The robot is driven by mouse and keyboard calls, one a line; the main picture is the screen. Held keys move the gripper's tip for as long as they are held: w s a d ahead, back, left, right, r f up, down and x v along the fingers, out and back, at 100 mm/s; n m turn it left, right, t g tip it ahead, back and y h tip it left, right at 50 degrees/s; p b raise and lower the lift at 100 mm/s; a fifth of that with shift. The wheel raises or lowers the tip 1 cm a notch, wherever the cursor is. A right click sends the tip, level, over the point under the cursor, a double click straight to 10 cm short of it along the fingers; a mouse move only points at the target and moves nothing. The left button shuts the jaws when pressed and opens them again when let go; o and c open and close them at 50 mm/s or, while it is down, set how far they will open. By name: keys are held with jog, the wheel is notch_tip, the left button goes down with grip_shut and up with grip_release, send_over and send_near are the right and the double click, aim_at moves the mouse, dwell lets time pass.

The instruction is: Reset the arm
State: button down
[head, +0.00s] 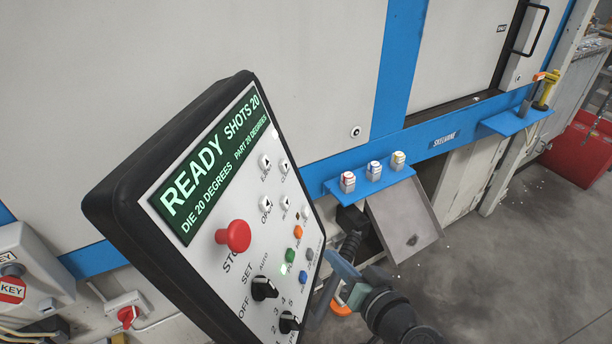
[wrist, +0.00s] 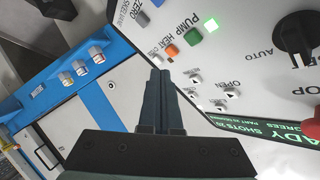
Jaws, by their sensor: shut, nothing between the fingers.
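My gripper (wrist: 160,75) is shut and empty in the wrist view, its two dark fingers pressed together. The fingertips point towards the control panel (wrist: 250,60), just below its orange and grey buttons in the picture. I cannot tell whether they touch it. In the head view my arm (head: 395,315) comes in at the bottom, right beside the lower right edge of the panel (head: 215,170). The panel's green display (head: 210,165) reads READY, SHOTS 20, DIE 20 DEGREES and PART 20 DEGREES.
The panel's red stop button (head: 233,237) sticks out. A red bin (head: 582,150) is at the right. The grey floor (head: 510,270) at lower right is clear.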

notch_tip(320, 180, up, 29)
jog(key=w+n+t+h+b, duration=0.2)
jog(key=t+h, duration=0.2)
jog(key=t, duration=0.3)
jog(key=s+a+r+t+h, duration=0.1)
jog(key=s+r+t, duration=0.3)
jog(key=s+r, duration=0.3)
jog(key=s+r+m+t+h, duration=0.1)
jog(key=s+r+t, duration=0.3)
jog(key=s+r, duration=0.4)
notch_tip(320, 180, up, 6)
jog(key=shift+a+f+h+b, duration=0.2)
jog(key=shift+a+h+b, duration=0.2)
jog(key=shift+h, duration=0.4)
jog(key=shift+s, duration=0.1)
